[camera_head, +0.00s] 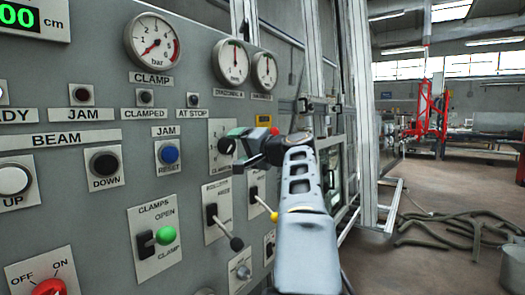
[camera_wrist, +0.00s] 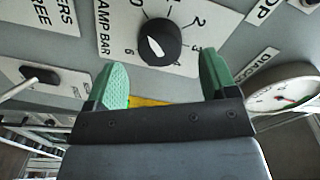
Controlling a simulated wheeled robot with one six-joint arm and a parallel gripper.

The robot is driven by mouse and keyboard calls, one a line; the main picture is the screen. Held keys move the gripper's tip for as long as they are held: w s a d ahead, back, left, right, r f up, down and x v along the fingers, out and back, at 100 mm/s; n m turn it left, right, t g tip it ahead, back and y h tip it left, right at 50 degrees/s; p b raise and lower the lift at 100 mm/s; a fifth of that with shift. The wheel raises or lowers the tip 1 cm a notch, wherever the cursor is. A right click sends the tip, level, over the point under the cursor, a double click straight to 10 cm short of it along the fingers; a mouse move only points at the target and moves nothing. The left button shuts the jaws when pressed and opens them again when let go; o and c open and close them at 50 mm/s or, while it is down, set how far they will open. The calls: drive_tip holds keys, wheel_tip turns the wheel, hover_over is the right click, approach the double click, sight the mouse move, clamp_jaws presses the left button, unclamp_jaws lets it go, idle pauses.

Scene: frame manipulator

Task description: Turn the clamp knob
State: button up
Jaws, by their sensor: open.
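The clamp knob (camera_wrist: 160,42) is round and black with a white pointer mark. It sits on a white plate with a number scale and the label "CLAMP BAR" in the wrist view. My gripper (camera_wrist: 162,64) is open, its two green fingers apart, one on each side just below the knob in that view. No contact with the knob is visible. In the head view my gripper (camera_head: 243,146) is close to the panel, in front of a white plate (camera_head: 217,161) that it partly hides.
The grey panel (camera_head: 95,200) carries several controls. A black lever (camera_head: 222,228) and a yellow-tipped lever (camera_head: 262,204) stick out below my gripper. A gauge (camera_wrist: 283,95) is right of my fingers. Hoses (camera_head: 450,230) lie on the floor.

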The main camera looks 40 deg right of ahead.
drive_tip(key=s+d, duration=0.1)
drive_tip(key=s, duration=0.9)
drive_tip(key=shift+r, duration=0.2)
drive_tip(key=shift+d, duration=0.1)
